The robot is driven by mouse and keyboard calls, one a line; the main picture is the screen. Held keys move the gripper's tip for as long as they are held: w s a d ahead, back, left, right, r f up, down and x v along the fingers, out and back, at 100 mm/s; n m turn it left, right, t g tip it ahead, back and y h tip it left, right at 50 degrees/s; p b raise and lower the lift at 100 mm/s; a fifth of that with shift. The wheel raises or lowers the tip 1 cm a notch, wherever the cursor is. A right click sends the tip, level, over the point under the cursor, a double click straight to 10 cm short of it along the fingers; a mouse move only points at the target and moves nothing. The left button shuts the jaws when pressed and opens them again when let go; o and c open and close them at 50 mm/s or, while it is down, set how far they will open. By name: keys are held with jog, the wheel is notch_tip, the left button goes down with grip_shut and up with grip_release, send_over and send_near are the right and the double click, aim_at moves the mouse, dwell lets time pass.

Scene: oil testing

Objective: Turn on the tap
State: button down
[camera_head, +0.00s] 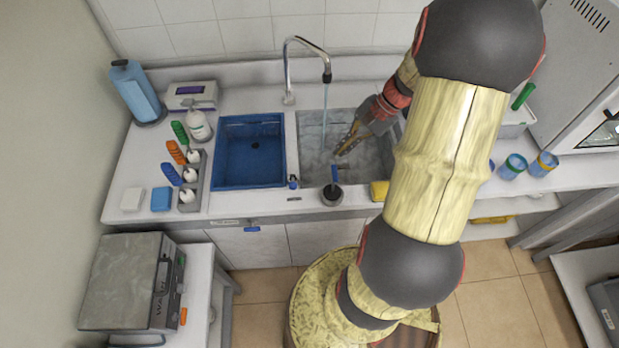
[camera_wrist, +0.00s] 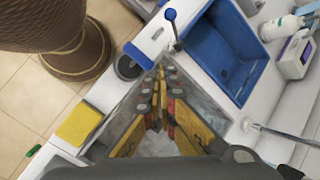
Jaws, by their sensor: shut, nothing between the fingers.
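The tap (camera_head: 289,72) is a curved chrome spout behind the sink. A thin pale-blue stream (camera_head: 325,105) shows below its mouth, running down into the right basin (camera_head: 312,128). A small lever with a blue knob (camera_head: 293,182) stands on the sink's front rim between the basins; it also shows in the wrist view (camera_wrist: 171,15). My gripper (camera_head: 341,152), with yellow fingers, is shut and empty over the right basin, apart from the lever. Its fingertips (camera_wrist: 160,70) are close together in the wrist view.
The blue left basin (camera_head: 249,178) is empty. A grey cup (camera_head: 332,195) with a blue handle in it and a yellow sponge (camera_head: 379,191) sit on the front rim. Bottles and a soap dispenser (camera_head: 198,127) stand left; blue cups (camera_head: 512,166) stand right.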

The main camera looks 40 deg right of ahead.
jog(key=w+a+f, duration=0.3)
jog(key=a+f, duration=0.6)
jog(key=a, duration=0.1)
jog(key=shift+w+a+m+t+y+b, duration=0.2)
jog(key=shift+w+m+t+y+b, duration=0.1)
jog(key=shift+s+a+f+b, duration=0.3)
jog(key=shift+a+f+b, duration=0.1)
jog(key=shift+a, duration=0.15)
jog(key=shift+r, duration=0.1)
